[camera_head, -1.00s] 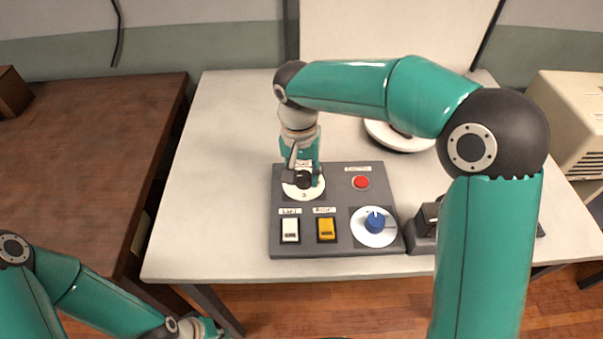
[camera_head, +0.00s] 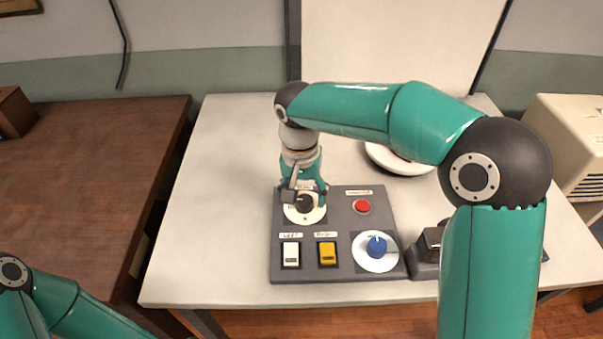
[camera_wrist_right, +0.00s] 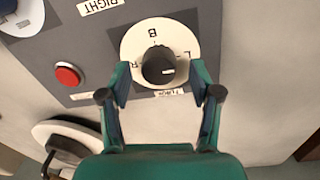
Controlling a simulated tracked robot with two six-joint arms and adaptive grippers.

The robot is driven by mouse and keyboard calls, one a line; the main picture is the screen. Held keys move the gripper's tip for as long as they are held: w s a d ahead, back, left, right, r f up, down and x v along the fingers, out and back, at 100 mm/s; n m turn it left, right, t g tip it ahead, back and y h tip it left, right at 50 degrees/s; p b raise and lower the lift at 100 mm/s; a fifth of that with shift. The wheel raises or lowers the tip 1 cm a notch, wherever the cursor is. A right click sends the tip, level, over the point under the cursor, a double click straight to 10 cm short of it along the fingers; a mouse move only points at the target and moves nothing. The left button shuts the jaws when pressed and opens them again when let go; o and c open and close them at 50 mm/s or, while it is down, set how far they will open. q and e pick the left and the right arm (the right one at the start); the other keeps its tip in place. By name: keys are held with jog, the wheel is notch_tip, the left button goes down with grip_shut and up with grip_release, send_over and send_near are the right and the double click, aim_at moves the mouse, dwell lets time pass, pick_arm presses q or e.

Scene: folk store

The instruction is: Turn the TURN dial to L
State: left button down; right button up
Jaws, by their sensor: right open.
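The TURN dial is a black knob on a white disc (camera_head: 304,214) at the back left of the grey panel; the disc with its letters shows in the right wrist view (camera_wrist_right: 136,41). B and L are readable there. A small white mark lies on the right side of the knob, a little below L in the picture. My right gripper (camera_head: 305,192) is open over the dial. In the right wrist view (camera_wrist_right: 161,78) its fingers stand apart on either side of the knob; I cannot tell if they touch it. My left gripper is out of view.
The panel (camera_head: 335,258) also bears a white switch (camera_head: 290,254), a yellow switch (camera_head: 327,254), a red button (camera_head: 362,206) and a blue knob (camera_head: 377,246). A black device (camera_head: 428,246) stands right of it. The white table (camera_head: 225,170) is clear left of the panel.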

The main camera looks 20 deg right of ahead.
aim_at(301, 199)
notch_tip(301, 199, up, 11)
jog(key=shift+w+a, duration=0.15)
jog(key=shift+a, duration=0.1)
dwell(0.5)
